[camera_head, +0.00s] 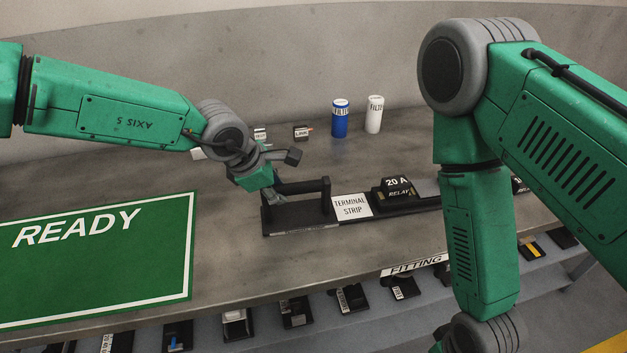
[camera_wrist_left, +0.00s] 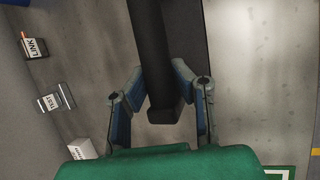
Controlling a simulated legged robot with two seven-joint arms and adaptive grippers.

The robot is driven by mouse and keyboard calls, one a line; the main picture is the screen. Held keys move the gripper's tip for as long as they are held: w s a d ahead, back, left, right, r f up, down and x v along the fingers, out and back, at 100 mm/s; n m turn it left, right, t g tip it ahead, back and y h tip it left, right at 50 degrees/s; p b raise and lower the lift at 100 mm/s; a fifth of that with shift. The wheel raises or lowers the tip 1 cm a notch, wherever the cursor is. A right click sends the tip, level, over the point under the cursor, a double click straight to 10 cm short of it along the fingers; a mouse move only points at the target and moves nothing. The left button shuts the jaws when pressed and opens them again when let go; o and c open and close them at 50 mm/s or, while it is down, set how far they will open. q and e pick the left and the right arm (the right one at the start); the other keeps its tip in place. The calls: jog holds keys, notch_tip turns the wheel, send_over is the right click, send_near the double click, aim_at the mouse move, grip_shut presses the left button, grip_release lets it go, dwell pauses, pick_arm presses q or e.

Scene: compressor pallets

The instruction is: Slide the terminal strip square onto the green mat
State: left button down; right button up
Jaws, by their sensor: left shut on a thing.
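The terminal strip (camera_head: 351,206) is a long black rail with a white label, a raised black handle at its left end and a relay marked 20 A (camera_head: 397,188). It lies on the grey bench to the right of the green READY mat (camera_head: 95,262), with bare bench between them. My left gripper (camera_head: 274,188) is shut on the strip's handle at its left end. In the left wrist view, the fingers (camera_wrist_left: 160,100) stand on either side of the black handle bar (camera_wrist_left: 154,50).
A blue can (camera_head: 340,120) and a white can (camera_head: 374,114) stand at the back of the bench. Small labelled parts (camera_head: 302,133) lie behind my left gripper. A lower shelf along the front holds several dark parts (camera_head: 296,313). The bench between strip and mat is clear.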

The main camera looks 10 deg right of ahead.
pick_arm(q)
jog(key=a+p, duration=0.9)
jog(key=a, duration=1)
jog(key=shift+s+f+p, duration=0.1)
jog(key=shift+p, duration=0.25)
jog(key=shift+a+p, duration=0.4)
jog(key=shift+a, duration=0.8)
jog(key=shift+a+f, duration=0.1)
jog(key=shift+a, duration=0.35)
jog(key=c, duration=1.3)
grip_release()
